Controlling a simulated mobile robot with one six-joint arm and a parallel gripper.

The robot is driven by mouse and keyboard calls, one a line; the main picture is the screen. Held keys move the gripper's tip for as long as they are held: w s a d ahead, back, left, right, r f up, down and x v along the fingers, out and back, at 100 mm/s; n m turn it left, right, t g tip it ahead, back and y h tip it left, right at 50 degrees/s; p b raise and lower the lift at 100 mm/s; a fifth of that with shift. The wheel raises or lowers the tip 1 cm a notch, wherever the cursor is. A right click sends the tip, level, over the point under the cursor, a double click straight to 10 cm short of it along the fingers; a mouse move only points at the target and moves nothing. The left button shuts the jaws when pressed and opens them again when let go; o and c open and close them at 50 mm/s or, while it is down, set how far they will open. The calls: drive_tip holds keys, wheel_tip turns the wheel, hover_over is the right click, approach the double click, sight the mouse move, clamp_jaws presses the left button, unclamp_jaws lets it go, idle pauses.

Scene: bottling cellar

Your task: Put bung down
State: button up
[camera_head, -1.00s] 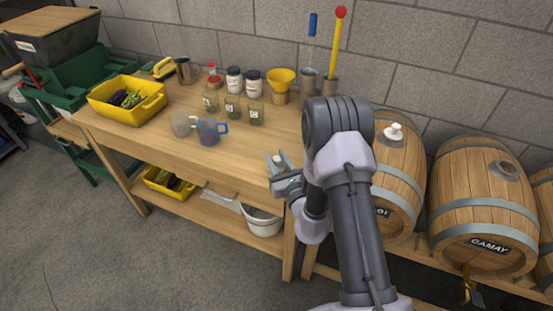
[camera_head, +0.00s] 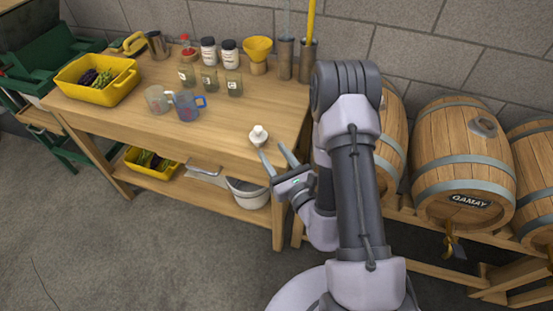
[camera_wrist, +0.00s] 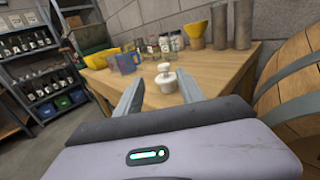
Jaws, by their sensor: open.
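A white bung (camera_head: 258,136) with a rounded knob on top stands upright on the wooden table (camera_head: 222,125), near its front right corner. My gripper (camera_head: 272,152) is open and empty at that corner, its fingers pointing toward the bung. In the wrist view the bung (camera_wrist: 165,78) appears between the two spread fingertips (camera_wrist: 162,92) and looks a little beyond them, with nothing gripped. I cannot tell its exact gap to the fingers. My arm hides the top of the nearest barrel (camera_head: 392,130).
Measuring jugs (camera_head: 187,105), jars (camera_head: 208,80), a yellow funnel (camera_head: 258,50) and metal cylinders (camera_head: 285,58) stand farther back on the table. A yellow crate (camera_head: 97,92) holding grapes is at left. The Gamay barrel (camera_head: 462,150) stands right. The table's front middle is clear.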

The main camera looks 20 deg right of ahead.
drive_tip(key=s+a+r+n+g+y, duration=0.1)
drive_tip(key=a+r+n+g+y, duration=0.1)
drive_tip(key=a+r+n+y, duration=0.6)
drive_tip(key=s+a+r+n+g+y, duration=0.3)
drive_tip(key=s+a+r+n+g, duration=0.3)
drive_tip(key=s+a+n+g, duration=0.15)
drive_tip(key=s+a+r+n+g+y, duration=0.3)
drive_tip(key=s+a+r+n+g, duration=0.3)
drive_tip(key=s+g, duration=0.25)
drive_tip(key=s+d+f+n+h, duration=0.5)
drive_tip(key=s+d+n+h, duration=0.1)
drive_tip(key=s+h, duration=0.3)
drive_tip(key=w+d+r+n+t+h, duration=0.1)
drive_tip(key=w+d+r+t+h, duration=0.1)
drive_tip(key=d, duration=0.3)
drive_tip(key=w+d+r+n+t+h, duration=0.1)
drive_tip(key=w+d+r+t+h, duration=0.1)
drive_tip(key=d+t+h, duration=0.2)
drive_tip(key=shift+d, duration=0.55)
drive_tip(key=shift+r, duration=0.1)
